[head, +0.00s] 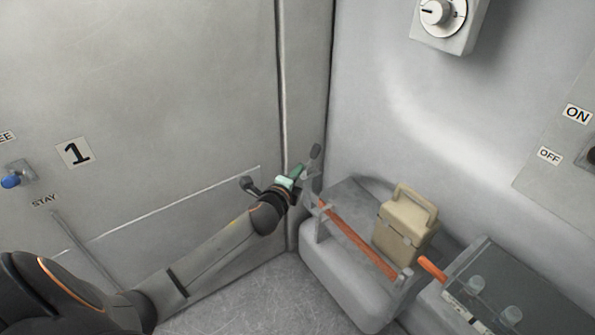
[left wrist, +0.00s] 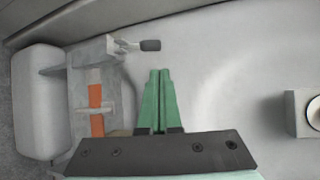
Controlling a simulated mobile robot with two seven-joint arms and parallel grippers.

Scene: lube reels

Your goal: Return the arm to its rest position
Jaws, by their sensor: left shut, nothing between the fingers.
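My left arm (head: 205,258) reaches from the lower left toward the corner of the walls. My left gripper (head: 299,171) has green fingers and is at the far left end of the orange bar. In the left wrist view the fingers (left wrist: 159,75) are together with nothing between them. A lever with a dark grey knob (head: 315,151) stands by the fingertips in the head view. In the left wrist view the knob (left wrist: 150,45) is just beyond and left of the fingertips, apart from them in the picture. My right gripper is not in view.
An orange bar (head: 358,240) spans a grey bench unit (head: 345,281), which also carries a beige case (head: 405,225). A dial box (head: 446,20) is on the right wall. Open floor (head: 262,305) lies below the arm.

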